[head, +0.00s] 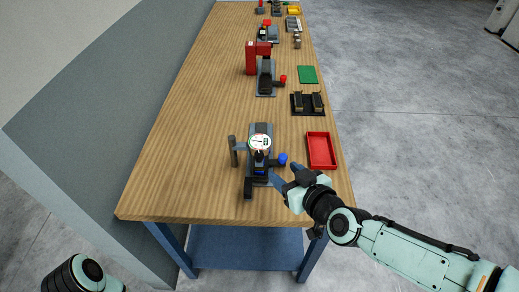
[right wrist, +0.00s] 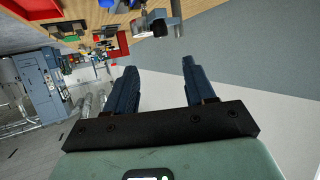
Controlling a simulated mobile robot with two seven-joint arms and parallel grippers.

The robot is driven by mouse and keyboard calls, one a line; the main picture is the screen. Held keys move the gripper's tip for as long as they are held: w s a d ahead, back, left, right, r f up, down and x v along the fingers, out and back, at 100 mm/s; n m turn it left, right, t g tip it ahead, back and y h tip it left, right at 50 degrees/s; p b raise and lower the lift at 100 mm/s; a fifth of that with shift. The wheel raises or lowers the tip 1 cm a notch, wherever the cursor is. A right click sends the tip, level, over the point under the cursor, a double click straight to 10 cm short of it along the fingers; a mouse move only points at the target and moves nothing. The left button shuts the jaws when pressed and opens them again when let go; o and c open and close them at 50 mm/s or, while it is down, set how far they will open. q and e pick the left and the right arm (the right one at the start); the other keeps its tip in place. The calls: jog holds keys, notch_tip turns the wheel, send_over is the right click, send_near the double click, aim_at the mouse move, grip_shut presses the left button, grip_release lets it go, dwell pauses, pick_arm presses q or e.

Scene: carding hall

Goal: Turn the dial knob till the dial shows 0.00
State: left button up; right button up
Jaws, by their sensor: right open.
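The dial gauge (head: 260,143) has a round white face and sits on a dark grey stand (head: 257,175) near the front of the bench. Its reading is too small to make out. A blue ball-shaped knob (head: 283,158) sticks out at the stand's right side; I cannot tell whether it is the dial knob. My right gripper (head: 285,172) is just right of the stand, close to the blue knob, empty. In the right wrist view its two blue fingers (right wrist: 158,66) are apart with nothing between them. My left gripper is out of view.
The wooden bench (head: 190,120) runs away from me. A red tray (head: 320,150) lies right of the stand. Behind are a black fixture (head: 308,103), a green mat (head: 307,75) and a red press (head: 252,57). The bench's left side is clear.

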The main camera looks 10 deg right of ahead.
aim_at(260, 154)
jog(key=b+x, duration=0.3)
jog(key=x, duration=0.8)
jog(key=shift+w+a+f, duration=0.2)
jog(key=shift+w+f, duration=0.05)
jog(key=shift+f, duration=0.1)
jog(key=shift+w+a+f+b, duration=0.15)
jog(key=shift+w+b, duration=0.2)
jog(key=shift+w, duration=0.25)
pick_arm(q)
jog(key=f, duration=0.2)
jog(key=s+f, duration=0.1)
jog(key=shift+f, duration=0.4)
